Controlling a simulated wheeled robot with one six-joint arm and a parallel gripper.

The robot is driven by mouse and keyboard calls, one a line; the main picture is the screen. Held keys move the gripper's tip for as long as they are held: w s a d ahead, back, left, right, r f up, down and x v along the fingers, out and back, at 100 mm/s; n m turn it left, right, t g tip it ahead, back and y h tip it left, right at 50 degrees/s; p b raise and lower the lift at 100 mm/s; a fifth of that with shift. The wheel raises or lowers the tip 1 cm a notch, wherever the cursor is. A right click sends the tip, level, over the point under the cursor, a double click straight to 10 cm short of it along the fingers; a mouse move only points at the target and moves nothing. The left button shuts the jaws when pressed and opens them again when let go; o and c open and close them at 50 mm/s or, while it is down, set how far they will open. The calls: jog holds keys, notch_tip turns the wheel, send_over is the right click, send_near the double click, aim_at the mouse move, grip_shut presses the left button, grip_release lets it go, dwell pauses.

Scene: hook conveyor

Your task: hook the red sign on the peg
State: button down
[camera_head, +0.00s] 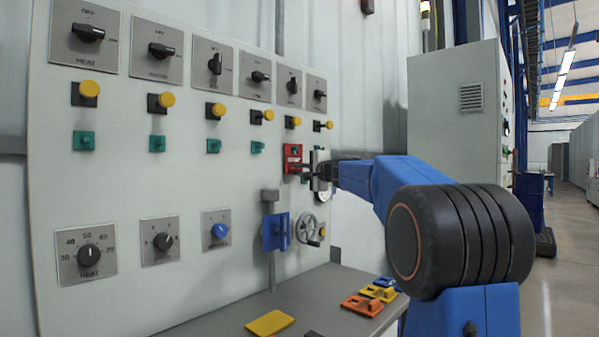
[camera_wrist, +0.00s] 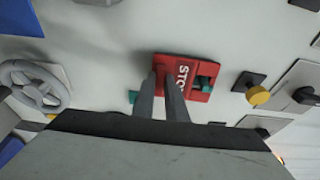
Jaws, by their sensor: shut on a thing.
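The red sign (camera_head: 292,153) with white "STO" lettering is upright against the control panel in the head view, at the fifth column from the left. It also shows in the wrist view (camera_wrist: 174,63). My gripper (camera_head: 310,170) comes from the right and is shut on the sign's edge; its fingers (camera_wrist: 164,84) cover part of the lettering. A green peg (camera_wrist: 205,82) shows at the sign's opening in the wrist view. I cannot tell whether the sign's weight rests on it. Another green peg (camera_wrist: 133,97) lies behind the fingers.
Yellow buttons (camera_head: 168,99) and black knobs project from the panel (camera_head: 115,185). A blue sign (camera_head: 276,232) and a grey handwheel (camera_head: 309,229) are below the gripper. A shelf (camera_head: 225,325) holds a yellow plate (camera_head: 270,323) and orange and yellow signs (camera_head: 362,305).

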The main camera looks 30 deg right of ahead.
jog(key=c, duration=1.7)
grip_release()
jog(key=shift+s, duration=0.1)
jog(key=s, duration=0.5)
jog(key=s+d, duration=0.1)
jog(key=s, duration=1.1)
jog(key=shift+s+d, duration=0.1)
jog(key=shift+d, duration=0.15)
